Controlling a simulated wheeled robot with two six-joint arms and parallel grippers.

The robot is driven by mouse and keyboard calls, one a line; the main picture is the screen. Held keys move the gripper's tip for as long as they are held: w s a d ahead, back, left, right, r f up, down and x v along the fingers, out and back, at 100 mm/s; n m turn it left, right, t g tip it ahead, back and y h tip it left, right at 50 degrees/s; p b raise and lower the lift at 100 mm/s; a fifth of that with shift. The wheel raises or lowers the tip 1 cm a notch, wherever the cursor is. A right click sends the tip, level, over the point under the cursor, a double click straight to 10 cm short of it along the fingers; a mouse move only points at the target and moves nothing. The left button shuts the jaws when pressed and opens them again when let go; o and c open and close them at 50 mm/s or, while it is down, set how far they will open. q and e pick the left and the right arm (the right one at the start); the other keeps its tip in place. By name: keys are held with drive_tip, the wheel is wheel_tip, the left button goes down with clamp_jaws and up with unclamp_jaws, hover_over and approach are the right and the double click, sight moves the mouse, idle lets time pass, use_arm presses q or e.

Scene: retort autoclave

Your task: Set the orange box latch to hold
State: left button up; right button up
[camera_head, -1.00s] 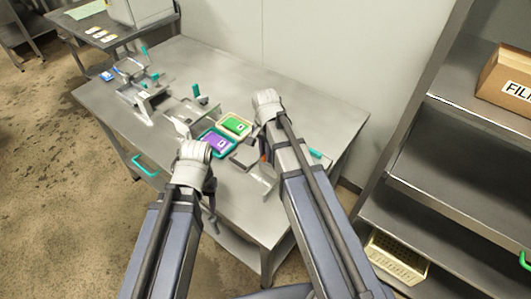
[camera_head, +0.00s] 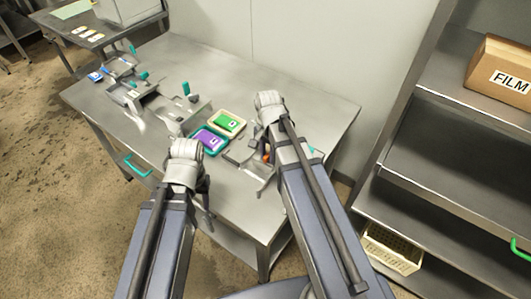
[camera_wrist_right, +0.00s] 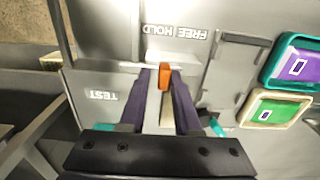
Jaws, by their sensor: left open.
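The orange box latch (camera_wrist_right: 164,77) is a small orange tab on a thin bar, in the right wrist view below the upside-down FREE and HOLD lettering (camera_wrist_right: 175,32). I cannot tell for certain which word it lines up with. My right gripper (camera_wrist_right: 163,95) is open, its two dark fingers one on each side of the latch, with narrow gaps showing. In the head view a bit of orange (camera_head: 266,152) shows beside my right arm, which hides most of that gripper. My left gripper (camera_head: 207,215) is open and empty near the table's front edge, away from the latch.
Metal fixtures with teal handles (camera_head: 130,92) stand farther left. A shelf with a FILM box (camera_head: 500,75) is at right.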

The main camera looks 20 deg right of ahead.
sight(268, 156)
drive_tip(key=shift+o, duration=1.4)
drive_tip(key=shift+r, duration=0.1)
wheel_tip(268, 156, up, 8)
drive_tip(key=p, duration=0.8)
drive_tip(key=shift+f, duration=0.2)
drive_tip(key=s+a+n+h, duration=0.1)
drive_tip(key=s+a+n, duration=1)
drive_tip(key=n, duration=0.3)
drive_tip(key=shift+a, duration=0.9)
drive_tip(key=shift+s, duration=0.1)
